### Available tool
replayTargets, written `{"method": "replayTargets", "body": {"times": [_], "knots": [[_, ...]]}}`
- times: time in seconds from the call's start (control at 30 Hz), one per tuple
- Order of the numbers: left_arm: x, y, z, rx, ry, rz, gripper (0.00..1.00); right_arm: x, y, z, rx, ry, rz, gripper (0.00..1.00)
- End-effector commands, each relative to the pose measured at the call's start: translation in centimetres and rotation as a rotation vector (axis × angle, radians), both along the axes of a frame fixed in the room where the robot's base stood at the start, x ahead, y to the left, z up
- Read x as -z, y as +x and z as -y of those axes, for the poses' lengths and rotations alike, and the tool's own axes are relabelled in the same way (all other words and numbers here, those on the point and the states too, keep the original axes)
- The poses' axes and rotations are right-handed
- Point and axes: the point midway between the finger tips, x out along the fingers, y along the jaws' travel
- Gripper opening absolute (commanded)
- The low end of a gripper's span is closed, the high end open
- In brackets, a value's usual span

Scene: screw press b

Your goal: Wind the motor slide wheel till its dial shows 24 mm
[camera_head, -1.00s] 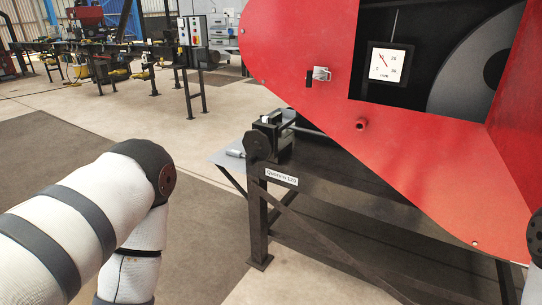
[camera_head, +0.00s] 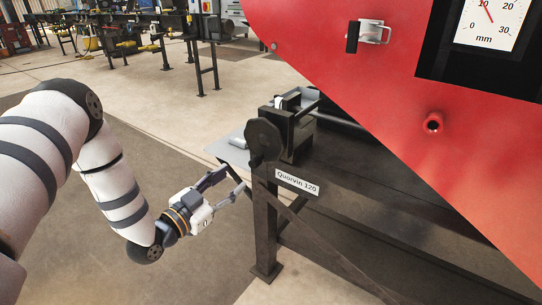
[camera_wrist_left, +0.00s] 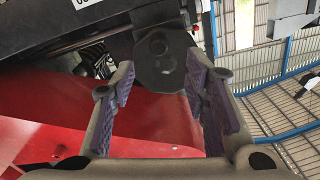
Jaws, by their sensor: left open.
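The motor slide wheel appears to be the dark, blunt-edged disc (camera_head: 264,140) at the near end of the black slide, above the frame leg. The white dial (camera_head: 490,22), upper right, is cut off at the top; its red needle leans up and left, and its exact reading is not clear. My left gripper (camera_head: 232,181) is open and empty, below and left of the disc, with its fingers pointing up and right. In the left wrist view, the disc (camera_wrist_left: 160,62) shows beyond and between the spread fingers (camera_wrist_left: 162,92), apart from them. My right gripper is out of view.
A red guard (camera_head: 400,110) with a latch (camera_head: 370,33) and a red stub (camera_head: 432,124) overhangs the right. The black frame leg (camera_head: 264,225) and label plate (camera_head: 297,181) stand close to my gripper.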

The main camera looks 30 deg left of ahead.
Motion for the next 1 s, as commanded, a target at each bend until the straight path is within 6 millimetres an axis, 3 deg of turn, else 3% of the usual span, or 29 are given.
{"method": "replayTargets", "body": {"times": [0.4,0.6,0.8,0.83,1.0], "knots": [[0.3,9.5,0.9,0.001,-0.001,-0.005,0.42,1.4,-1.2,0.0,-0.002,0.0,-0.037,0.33],[0.2,11.2,1.0,0.002,-0.004,-0.006,0.42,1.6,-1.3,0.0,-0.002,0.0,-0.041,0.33],[0.1,11.3,1.0,0.001,-0.004,-0.006,0.42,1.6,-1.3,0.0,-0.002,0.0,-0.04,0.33],[0.1,11.3,1.0,0.001,-0.004,-0.006,0.39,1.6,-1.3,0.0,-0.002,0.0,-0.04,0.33],[0.1,11.2,1.0,0.001,-0.004,-0.006,0.01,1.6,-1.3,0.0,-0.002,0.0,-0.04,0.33]]}}
